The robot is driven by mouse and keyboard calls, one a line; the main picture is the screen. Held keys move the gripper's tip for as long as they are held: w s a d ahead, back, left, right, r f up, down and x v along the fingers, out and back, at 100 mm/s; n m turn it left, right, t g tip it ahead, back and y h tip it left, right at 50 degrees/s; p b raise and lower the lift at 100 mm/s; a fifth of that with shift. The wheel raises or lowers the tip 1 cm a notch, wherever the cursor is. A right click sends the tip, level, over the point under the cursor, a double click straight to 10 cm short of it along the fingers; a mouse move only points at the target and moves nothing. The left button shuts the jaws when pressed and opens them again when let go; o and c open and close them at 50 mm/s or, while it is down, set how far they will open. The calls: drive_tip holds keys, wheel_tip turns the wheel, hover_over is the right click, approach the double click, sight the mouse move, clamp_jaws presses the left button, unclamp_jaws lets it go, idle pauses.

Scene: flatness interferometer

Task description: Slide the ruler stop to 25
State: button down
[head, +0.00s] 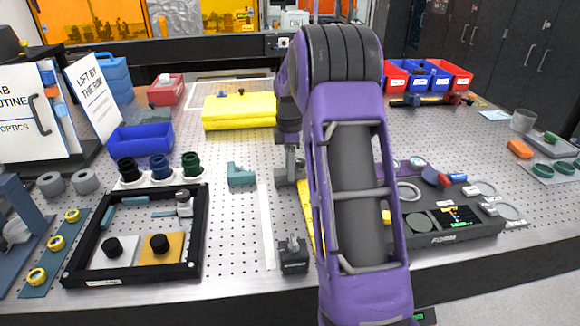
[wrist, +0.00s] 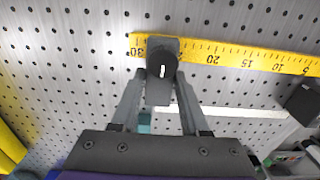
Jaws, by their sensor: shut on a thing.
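The yellow ruler (wrist: 230,55) runs across the upper wrist view, with 30 near its left end and 20, 15 and 5 toward the right. The ruler stop, a dark block with a round black knob (wrist: 161,65) and a white mark, sits across it between 30 and 20. The stop covers the scale there, so 25 is hidden. My gripper (wrist: 160,88) is shut on the stop, one finger at each side. The stop cannot be made out there.
A dark block (head: 292,256) stands by the ruler's near end and also shows in the wrist view (wrist: 303,103). A teal bracket (head: 242,174) and black frame (head: 195,246) are left. A dark instrument tray (head: 470,233) is right.

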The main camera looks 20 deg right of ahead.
drive_tip(key=shift+c, duration=2)
unclamp_jaws()
drive_tip(key=shift+r, duration=0.1)
wheel_tip(320, 180, up, 17)
drive_tip(key=p, duration=0.2)
drive_tip(key=shift+r, duration=0.2)
